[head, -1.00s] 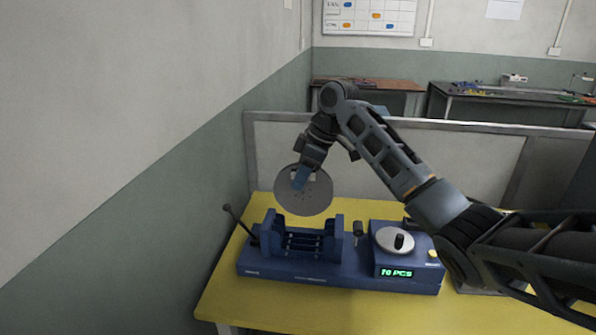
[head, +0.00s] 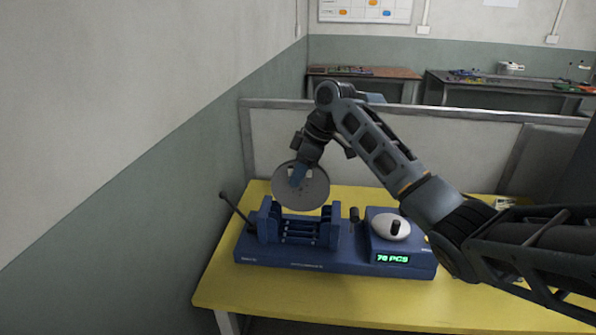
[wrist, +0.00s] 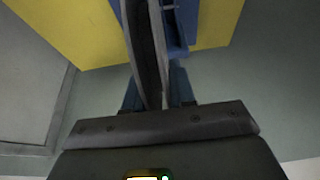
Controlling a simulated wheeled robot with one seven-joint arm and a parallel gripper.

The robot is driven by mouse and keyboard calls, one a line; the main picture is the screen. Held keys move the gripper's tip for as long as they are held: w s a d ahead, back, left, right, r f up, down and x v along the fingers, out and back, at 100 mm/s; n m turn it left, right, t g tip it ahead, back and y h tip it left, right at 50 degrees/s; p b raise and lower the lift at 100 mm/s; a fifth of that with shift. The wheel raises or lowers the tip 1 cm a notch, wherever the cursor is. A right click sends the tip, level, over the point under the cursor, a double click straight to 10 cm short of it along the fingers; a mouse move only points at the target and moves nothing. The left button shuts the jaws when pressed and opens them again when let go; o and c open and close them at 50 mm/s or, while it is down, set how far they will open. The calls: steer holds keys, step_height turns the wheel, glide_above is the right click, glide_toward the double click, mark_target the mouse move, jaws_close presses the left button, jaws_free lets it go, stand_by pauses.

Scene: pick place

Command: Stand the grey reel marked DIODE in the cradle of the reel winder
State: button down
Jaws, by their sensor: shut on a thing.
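The grey reel (head: 308,190) is a flat disc held upright by my gripper (head: 298,176), which is shut on its upper left part. No marking can be read on it from here. The reel hangs just above and behind the cradle (head: 298,228) of the blue reel winder (head: 330,264); whether its lower edge touches the cradle I cannot tell. In the wrist view the reel (wrist: 147,50) shows edge-on between the fingers, with part of the blue winder (wrist: 182,20) beside it.
The winder stands on a yellow table (head: 480,297). A grey partition (head: 400,153) stands behind the table.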

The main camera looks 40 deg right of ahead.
mark_target(295, 202)
steer(key=shift+f+b, duration=0.4)
steer(key=shift+f, duration=0.75)
steer(key=shift+f+b, duration=1.05)
steer(key=shift+f, duration=1.1)
steer(key=shift+f, duration=0.3)
steer(key=c, duration=0.5)
jaws_free()
steer(key=shift+c, duration=0.2)
steer(key=shift+r, duration=0.1)
